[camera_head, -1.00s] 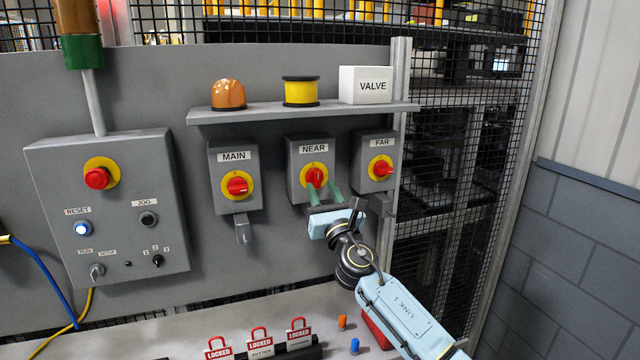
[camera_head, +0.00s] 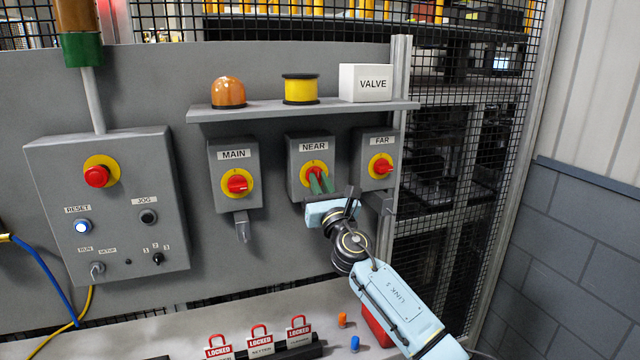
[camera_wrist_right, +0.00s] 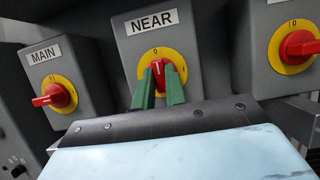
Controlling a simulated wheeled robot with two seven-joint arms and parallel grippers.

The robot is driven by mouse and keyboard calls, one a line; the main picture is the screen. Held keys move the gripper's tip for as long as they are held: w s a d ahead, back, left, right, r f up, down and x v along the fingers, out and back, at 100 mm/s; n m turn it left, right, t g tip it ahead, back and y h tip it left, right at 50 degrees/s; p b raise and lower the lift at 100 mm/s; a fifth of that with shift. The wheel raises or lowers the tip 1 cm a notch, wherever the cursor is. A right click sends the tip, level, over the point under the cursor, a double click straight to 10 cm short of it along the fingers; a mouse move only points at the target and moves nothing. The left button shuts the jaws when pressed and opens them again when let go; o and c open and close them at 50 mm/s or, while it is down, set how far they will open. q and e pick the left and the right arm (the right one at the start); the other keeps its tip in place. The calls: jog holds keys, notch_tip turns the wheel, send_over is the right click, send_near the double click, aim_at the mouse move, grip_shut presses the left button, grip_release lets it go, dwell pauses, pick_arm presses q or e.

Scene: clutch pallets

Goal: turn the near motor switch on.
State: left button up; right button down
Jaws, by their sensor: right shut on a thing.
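The near motor switch is a grey box labelled NEAR with a yellow dial (camera_head: 305,169) and a red handle; its red handle (camera_wrist_right: 157,72) shows in the right wrist view. The handle stands about upright, pointing at the 0 mark. My right gripper (camera_head: 320,183) has its green fingers shut on the handle, one on each side; they also show in the wrist view (camera_wrist_right: 160,88). The fingers hide part of the handle and the dial's lower part. My left gripper is not in view.
The MAIN switch (camera_head: 237,183) is to the left and the FAR switch (camera_head: 381,166) close on the right. A shelf (camera_head: 270,113) runs above. A control box (camera_head: 120,215) is at left.

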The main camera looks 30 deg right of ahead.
jog(key=shift+m+h, duration=0.4)
jog(key=shift+m, duration=0.1)
jog(key=m+h, duration=0.1)
jog(key=m, duration=0.1)
jog(key=m+g+h, duration=0.1)
jog(key=m, duration=0.2)
jog(key=shift+a+h, duration=0.15)
jog(key=shift+h, duration=0.15)
jog(key=m+g+h, duration=0.1)
jog(key=m, duration=0.2)
jog(key=m+g+h, duration=0.1)
jog(key=m, duration=0.2)
jog(key=shift+a+m+g, duration=0.1)
jog(key=shift+m+g, duration=0.2)
jog(key=m+g+p, duration=0.1)
jog(key=m, duration=0.1)
jog(key=m+g, duration=0.1)
jog(key=m, duration=0.2)
jog(key=shift+w+r+h+p, duration=0.1)
jog(key=shift+r+h+p, duration=0.1)
jog(key=shift+h+p, duration=0.15)
jog(key=shift+m+g+p, duration=0.9)
jog(key=shift+m+p, duration=0.4)
jog(key=shift+m, duration=1.1)
jog(key=c, duration=1.4)
grip_release()
jog(key=shift+c, duration=0.2)
jog(key=shift+a, duration=0.1)
